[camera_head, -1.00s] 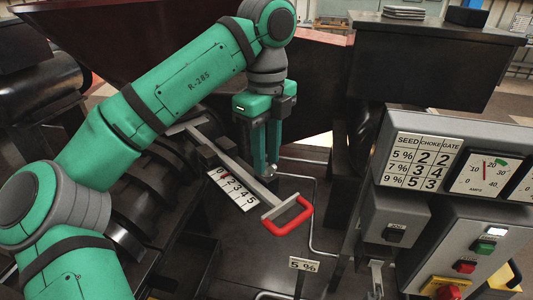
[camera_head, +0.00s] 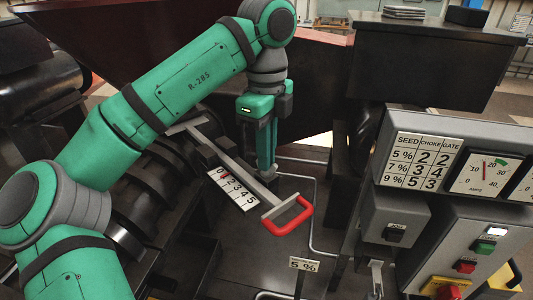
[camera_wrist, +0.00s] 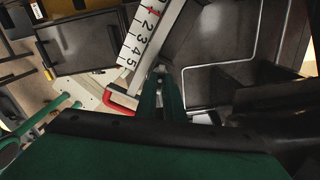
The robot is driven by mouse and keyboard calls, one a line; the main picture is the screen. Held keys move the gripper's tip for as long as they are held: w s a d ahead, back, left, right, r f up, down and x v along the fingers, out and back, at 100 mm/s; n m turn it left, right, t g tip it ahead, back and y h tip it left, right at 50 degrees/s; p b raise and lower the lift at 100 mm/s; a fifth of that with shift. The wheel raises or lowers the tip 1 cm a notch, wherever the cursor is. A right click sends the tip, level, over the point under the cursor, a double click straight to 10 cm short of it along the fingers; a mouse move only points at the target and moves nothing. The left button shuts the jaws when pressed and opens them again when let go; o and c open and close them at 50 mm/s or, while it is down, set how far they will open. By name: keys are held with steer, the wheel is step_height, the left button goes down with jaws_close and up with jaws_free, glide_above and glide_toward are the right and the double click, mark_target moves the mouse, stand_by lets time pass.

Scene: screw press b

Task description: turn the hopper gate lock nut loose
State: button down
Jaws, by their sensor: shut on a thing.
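My gripper (camera_head: 268,166) points down beside the hopper gate's flat metal bar (camera_head: 240,172). It is shut on the hopper gate lock nut, which is small and mostly hidden between the fingertips. In the wrist view the green fingers (camera_wrist: 160,78) close together next to the bar. The gate bar ends in a red handle (camera_head: 288,216), which also shows in the wrist view (camera_wrist: 119,101). A white scale plate (camera_head: 233,190) numbered 0 to 5 lies along the bar, with a red mark near its low end.
A dark hopper (camera_head: 170,40) stands behind my arm. At right are a control panel (camera_head: 470,250) with buttons, a seed, choke and gate chart (camera_head: 418,165) and an amps gauge (camera_head: 483,175). A small "5 %" sign (camera_head: 304,264) stands in front. A bent thin pipe (camera_head: 315,215) runs right of the handle.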

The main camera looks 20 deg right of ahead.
steer(key=n, duration=1.3)
steer(key=shift+n, duration=0.3)
stand_by(0.4)
steer(key=c, duration=1.9)
jaws_free()
steer(key=shift+o, duration=0.2)
step_height(320, 180, up, 11)
steer(key=shift+f, duration=0.1)
